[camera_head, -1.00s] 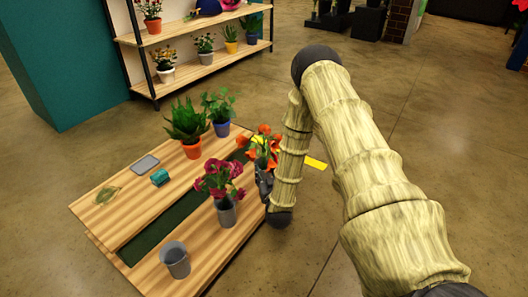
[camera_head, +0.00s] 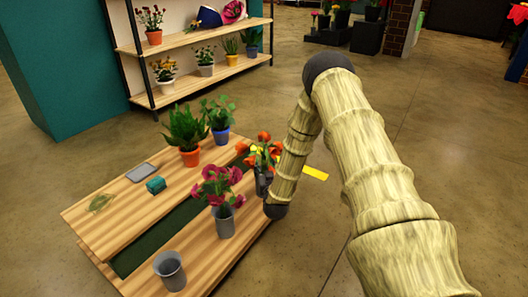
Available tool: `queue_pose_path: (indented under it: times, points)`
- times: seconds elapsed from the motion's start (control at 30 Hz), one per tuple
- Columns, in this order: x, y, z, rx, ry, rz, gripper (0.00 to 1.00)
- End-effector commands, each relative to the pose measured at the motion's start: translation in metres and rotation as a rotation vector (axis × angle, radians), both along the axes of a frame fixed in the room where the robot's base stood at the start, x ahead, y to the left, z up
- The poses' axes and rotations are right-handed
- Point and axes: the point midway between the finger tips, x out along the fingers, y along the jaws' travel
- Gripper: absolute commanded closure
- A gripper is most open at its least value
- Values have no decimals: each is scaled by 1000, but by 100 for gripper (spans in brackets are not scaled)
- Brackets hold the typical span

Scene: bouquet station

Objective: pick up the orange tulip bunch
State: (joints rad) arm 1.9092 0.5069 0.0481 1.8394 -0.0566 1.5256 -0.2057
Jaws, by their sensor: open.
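The orange tulip bunch (camera_head: 266,149) stands at the right end of the wooden table, behind the pink-red flowers. Its orange heads and green leaves show, but its lower part is mostly hidden by my gripper. My gripper (camera_head: 262,182) is at the near right side of the bunch, low by its stems, and is small and partly covered by my arm's last link. Its fingers are open. I cannot tell whether they touch the bunch or stand around it.
Pink-red flowers in a grey pot (camera_head: 225,222) stand just left of my gripper. An empty grey pot (camera_head: 171,270) is at the table's front. A dark green strip (camera_head: 150,246) crosses the wooden table (camera_head: 95,225).

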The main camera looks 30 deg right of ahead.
Motion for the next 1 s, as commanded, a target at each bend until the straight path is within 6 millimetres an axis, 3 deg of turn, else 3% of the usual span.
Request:
queue_pose_path:
  times: [0.3,0.6,0.87,1.0]
  points:
    - [28,-13,-3,-1,-3,0,55]
    - [30,-14,-1,0,-1,0,55]
    - [30,-14,-1,0,-1,0,100]
    - [30,-14,-1,0,-1,0,100]
